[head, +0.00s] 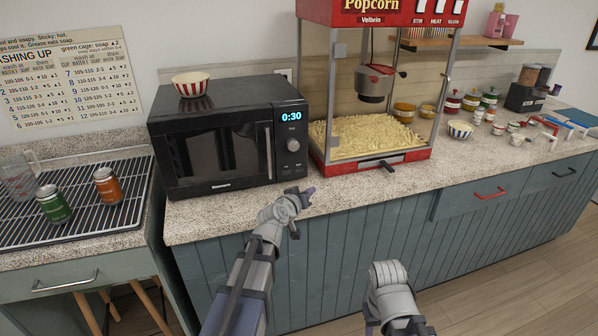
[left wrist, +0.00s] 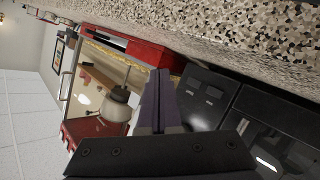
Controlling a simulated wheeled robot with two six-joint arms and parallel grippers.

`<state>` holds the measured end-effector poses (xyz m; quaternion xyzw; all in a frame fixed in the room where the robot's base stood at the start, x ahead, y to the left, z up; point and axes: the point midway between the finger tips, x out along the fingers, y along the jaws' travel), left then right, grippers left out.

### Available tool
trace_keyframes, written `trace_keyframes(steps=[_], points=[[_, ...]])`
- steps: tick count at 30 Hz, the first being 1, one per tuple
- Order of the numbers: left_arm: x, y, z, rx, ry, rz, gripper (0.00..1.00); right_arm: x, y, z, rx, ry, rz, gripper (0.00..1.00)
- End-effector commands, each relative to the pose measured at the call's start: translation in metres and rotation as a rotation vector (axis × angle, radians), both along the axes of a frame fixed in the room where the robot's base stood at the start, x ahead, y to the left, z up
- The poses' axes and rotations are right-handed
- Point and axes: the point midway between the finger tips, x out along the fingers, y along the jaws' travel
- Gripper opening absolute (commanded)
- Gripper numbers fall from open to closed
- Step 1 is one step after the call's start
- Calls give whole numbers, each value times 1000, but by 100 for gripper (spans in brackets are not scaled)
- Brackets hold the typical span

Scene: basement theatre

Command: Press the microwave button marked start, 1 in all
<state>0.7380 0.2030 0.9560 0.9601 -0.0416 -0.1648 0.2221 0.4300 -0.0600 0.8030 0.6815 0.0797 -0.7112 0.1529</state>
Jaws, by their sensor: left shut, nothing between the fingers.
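The black microwave (head: 220,148) stands on the speckled counter, its door shut. Its lit display (head: 291,116) reads 0:30, with a round knob (head: 292,145) below. The dark lower panel (head: 290,168) is too small to read, so I cannot pick out the start marking. My left gripper (head: 308,192) is just in front of the microwave's lower right corner, fingers together and empty. In the left wrist view, its closed fingers (left wrist: 160,95) point beside the microwave's dark control panel (left wrist: 203,92); contact cannot be judged. My right arm shows low in the head view, its fingers out of sight.
A red popcorn machine (head: 375,170) stands close to the microwave's right. A striped bowl (head: 190,83) sits on top of the microwave. Two cans, one green (head: 54,204) and one orange (head: 108,186), stand on the rack at left. The counter's front strip (head: 225,215) is clear.

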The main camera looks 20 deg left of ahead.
Motion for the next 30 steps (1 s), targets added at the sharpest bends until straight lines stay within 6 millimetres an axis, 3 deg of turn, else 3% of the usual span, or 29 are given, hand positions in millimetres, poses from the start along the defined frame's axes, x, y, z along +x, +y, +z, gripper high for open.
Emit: trace_keyframes(steps=[14,30], points=[[6,3,1,-3,-3,4,0,0,0,0,0,0,0,50],[61,41,1,-2,-3,3,0,0,0,0,0,0,0,50]])
